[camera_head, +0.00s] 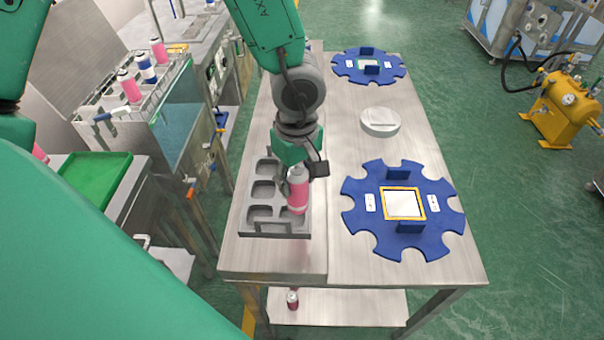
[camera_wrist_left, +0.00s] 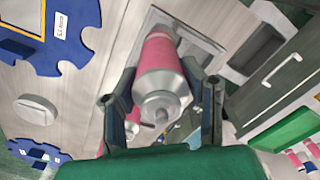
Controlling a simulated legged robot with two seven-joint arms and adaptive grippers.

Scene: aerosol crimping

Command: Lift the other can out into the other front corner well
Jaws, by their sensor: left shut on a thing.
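A pink can with a silver top (camera_head: 298,192) stands roughly upright at the front right corner of the grey tray with wells (camera_head: 274,236). My left gripper (camera_head: 292,184) is shut on the can around its upper part. The can (camera_wrist_left: 160,75) also shows in the left wrist view between the two fingers of my left gripper (camera_wrist_left: 161,110), its silver neck towards the camera. I cannot tell whether its base is inside the front right well or just above it. The other front well and the left-hand wells of the tray look empty. My right gripper is not in view.
Two blue notched discs (camera_head: 361,222) (camera_head: 342,67) and a round silver disc (camera_head: 380,122) lie on the table (camera_head: 335,150), right of the tray. A green tray (camera_head: 95,180) is at left.

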